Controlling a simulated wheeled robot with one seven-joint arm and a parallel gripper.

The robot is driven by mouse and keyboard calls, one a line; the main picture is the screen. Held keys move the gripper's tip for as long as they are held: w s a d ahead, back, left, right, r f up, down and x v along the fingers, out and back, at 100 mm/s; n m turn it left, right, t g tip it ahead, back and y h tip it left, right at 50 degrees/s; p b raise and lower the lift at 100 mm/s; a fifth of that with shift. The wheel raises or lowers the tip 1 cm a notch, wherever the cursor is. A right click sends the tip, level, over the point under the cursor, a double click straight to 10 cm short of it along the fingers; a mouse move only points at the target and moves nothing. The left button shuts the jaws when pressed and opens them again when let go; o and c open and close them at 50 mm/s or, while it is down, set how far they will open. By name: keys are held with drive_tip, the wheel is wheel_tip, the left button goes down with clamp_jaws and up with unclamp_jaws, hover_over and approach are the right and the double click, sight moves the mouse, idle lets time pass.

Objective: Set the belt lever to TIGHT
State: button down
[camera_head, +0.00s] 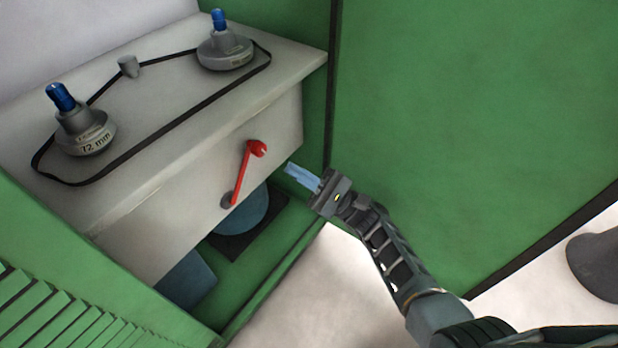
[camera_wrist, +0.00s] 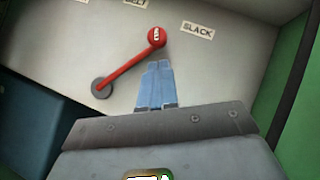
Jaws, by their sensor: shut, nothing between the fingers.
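The red belt lever (camera_head: 243,175) is on the grey front panel below the belt. Its arm leans up and to the right from a grey pivot (camera_head: 229,200) to a round red knob (camera_head: 257,149). In the wrist view the knob (camera_wrist: 157,37) is just left of the SLACK label (camera_wrist: 197,30). A partly cut-off label (camera_wrist: 135,2) is above and left of the knob. My gripper (camera_head: 289,168) has blue fingers, shut and empty, right of the lever. In the wrist view the fingertips (camera_wrist: 158,63) appear just below the knob; contact cannot be told. No TIGHT label is readable.
A black belt (camera_head: 175,122) runs around two grey pulleys (camera_head: 84,132) (camera_head: 225,52) with blue tops and past a small grey post (camera_head: 128,66). A green wall (camera_head: 470,120) stands close to the right of my gripper. A green ledge (camera_head: 270,245) lies below the panel.

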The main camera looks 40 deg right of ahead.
sight(260, 154)
drive_tip(key=shift+x, duration=2.5)
drive_tip(key=shift+r, duration=0.1)
drive_tip(key=shift+s+a+r+n+g+y, duration=0.1)
drive_tip(key=shift+a+r+n+g+y, duration=0.15)
drive_tip(key=shift+n, duration=0.35)
drive_tip(key=shift+r+n+g+p, duration=0.1)
drive_tip(key=shift+n+g+p, duration=0.2)
drive_tip(key=shift+g, duration=0.05)
drive_tip(key=shift+s+a+r+n+g+y+p, duration=0.1)
drive_tip(key=shift+a+r+n+g+y+p, duration=0.1)
drive_tip(key=shift+a+r+n+g+p, duration=0.3)
drive_tip(key=shift+s+a+r+n+g+y+p, duration=0.15)
drive_tip(key=shift+r+n+g, duration=0.15)
drive_tip(key=shift+n, duration=0.4)
drive_tip(key=s+a+r+n+g+h+p, duration=0.1)
drive_tip(key=s+a+n+g+h+p, duration=0.2)
drive_tip(key=a+n+g+p, duration=0.4)
drive_tip(key=shift+s+a+r+n+h+p, duration=0.35)
drive_tip(key=shift+a+r+n+p, duration=0.1)
drive_tip(key=shift+a+n, duration=1.9)
drive_tip(key=shift+f+g, duration=0.1)
drive_tip(key=shift+g, duration=0.2)
